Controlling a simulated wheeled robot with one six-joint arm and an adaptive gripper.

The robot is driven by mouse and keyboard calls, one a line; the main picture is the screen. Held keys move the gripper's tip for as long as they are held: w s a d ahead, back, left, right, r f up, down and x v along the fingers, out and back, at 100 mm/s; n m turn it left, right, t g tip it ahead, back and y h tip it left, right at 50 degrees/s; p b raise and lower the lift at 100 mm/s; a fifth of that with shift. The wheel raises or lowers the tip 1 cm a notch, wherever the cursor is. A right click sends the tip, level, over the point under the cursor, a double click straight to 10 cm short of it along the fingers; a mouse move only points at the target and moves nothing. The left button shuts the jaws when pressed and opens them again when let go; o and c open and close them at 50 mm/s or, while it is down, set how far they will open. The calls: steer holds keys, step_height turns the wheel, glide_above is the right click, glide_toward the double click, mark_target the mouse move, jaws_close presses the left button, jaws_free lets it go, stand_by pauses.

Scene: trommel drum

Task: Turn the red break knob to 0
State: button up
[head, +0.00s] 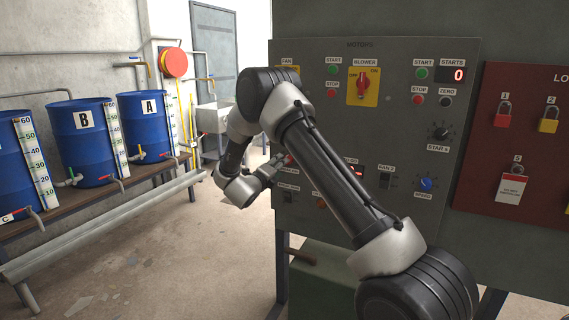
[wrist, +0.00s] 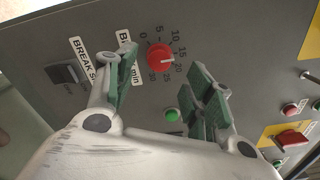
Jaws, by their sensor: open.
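The red break knob (wrist: 160,57) is on the grey panel in the wrist view, inside a printed dial running from 0 to 30. Its white mark points right, close to 20; the 0 is at the upper left of the dial. My gripper (wrist: 163,63) is open, with one green-padded finger on each side of the knob in the picture. The fingers look apart from it; I cannot tell how far they are from the panel. In the head view my gripper (head: 272,169) is at the left part of the panel, with a little red beside it.
A black switch (wrist: 63,74) labelled BREAK and a green button (wrist: 172,115) are near the knob. A red rotary switch (wrist: 291,138) on a yellow plate is at the right. Blue barrels (head: 84,140) stand on a bench at the left, with open floor between.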

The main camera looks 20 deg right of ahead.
steer(key=x, duration=0.5)
steer(key=shift+w+d, duration=0.25)
steer(key=shift+w, duration=0.05)
steer(key=c, duration=1)
